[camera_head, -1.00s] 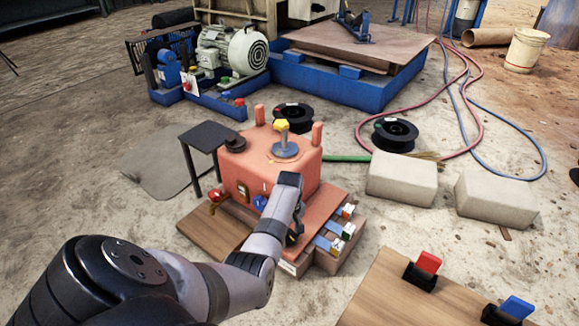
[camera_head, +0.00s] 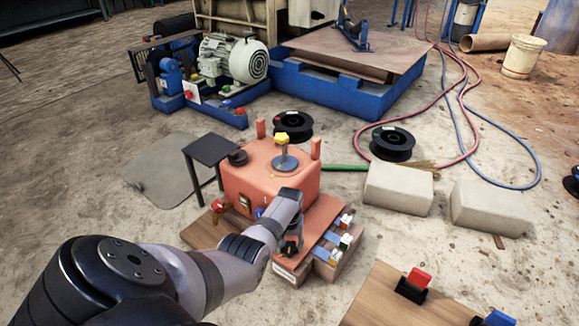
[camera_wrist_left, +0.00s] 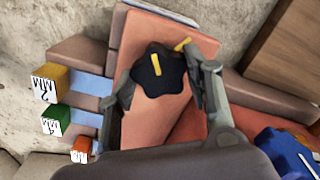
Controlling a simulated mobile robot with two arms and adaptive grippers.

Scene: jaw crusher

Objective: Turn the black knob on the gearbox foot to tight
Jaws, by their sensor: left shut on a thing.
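The black lobed knob (camera_wrist_left: 160,76) sits on the foot in the left wrist view. A yellow bar lies across the knob's top, and a yellow mark (camera_wrist_left: 182,44) on the foot is beside its upper right edge. The bar does not point straight at the mark. My left gripper (camera_wrist_left: 161,84) is shut on the knob, one finger on each side. In the head view my left gripper (camera_head: 290,246) reaches down over the foot and mostly hides the knob.
Blue strips with white-faced coloured blocks (camera_head: 346,242) lie beside the foot. A yellow-topped post (camera_head: 281,138) rises from the gearbox, with a small black table (camera_head: 210,150) behind left. Concrete blocks (camera_head: 398,187) stand to the right. A wooden board (camera_head: 385,300) carries red and blue levers.

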